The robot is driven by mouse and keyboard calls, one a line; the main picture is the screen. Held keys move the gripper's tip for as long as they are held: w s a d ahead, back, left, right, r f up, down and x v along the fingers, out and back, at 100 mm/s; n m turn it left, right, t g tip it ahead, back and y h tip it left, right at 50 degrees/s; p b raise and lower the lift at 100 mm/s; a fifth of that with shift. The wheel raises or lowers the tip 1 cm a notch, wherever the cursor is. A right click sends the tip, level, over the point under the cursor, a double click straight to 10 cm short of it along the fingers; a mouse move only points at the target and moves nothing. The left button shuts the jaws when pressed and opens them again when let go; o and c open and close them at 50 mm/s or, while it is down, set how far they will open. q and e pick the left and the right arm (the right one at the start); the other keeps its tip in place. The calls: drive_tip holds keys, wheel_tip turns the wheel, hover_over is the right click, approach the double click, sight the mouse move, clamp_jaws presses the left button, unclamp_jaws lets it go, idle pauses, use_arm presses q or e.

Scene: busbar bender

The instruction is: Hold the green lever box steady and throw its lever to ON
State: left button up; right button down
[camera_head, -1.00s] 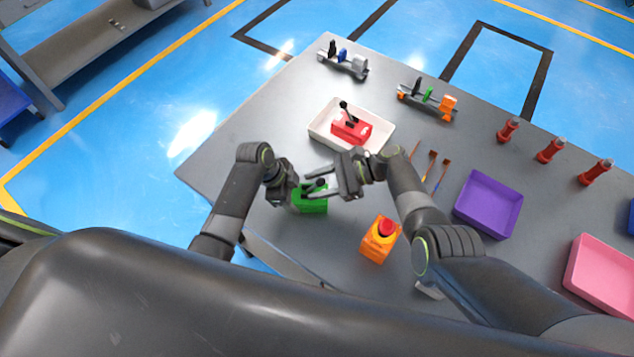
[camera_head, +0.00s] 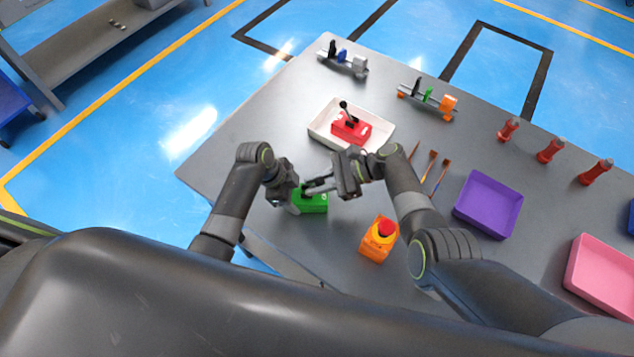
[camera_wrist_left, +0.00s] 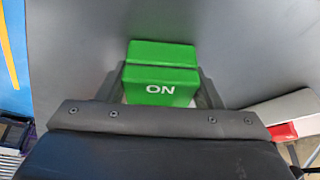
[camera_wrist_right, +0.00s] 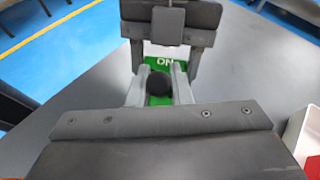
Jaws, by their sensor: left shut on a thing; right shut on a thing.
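The green lever box (camera_head: 312,204) stands on the grey table near its left edge. In the left wrist view, the box (camera_wrist_left: 160,76) shows its white ON marking between the two fingers. My left gripper (camera_head: 296,201) is shut on the box from the left side. My right gripper (camera_head: 313,187) is shut on the lever (camera_head: 306,188) above the box. In the right wrist view, the lever's black knob (camera_wrist_right: 159,84) sits between the fingers. The lever's shaft and exact tilt are largely hidden by the knob and fingers.
An orange box with a red button (camera_head: 379,240) stands close by on the right. Behind is a white tray (camera_head: 321,130) holding a red lever box (camera_head: 350,128). Brushes (camera_head: 430,164) and a purple tray (camera_head: 488,205) lie to the right. The table's left corner is bare.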

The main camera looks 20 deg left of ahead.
drive_tip(key=shift+s+a+r+h, duration=0.1)
drive_tip(key=shift+a+h, duration=0.1)
drive_tip(key=shift+h, duration=0.3)
drive_tip(key=c, duration=1.3)
unclamp_jaws()
drive_tip(key=v, duration=1.2)
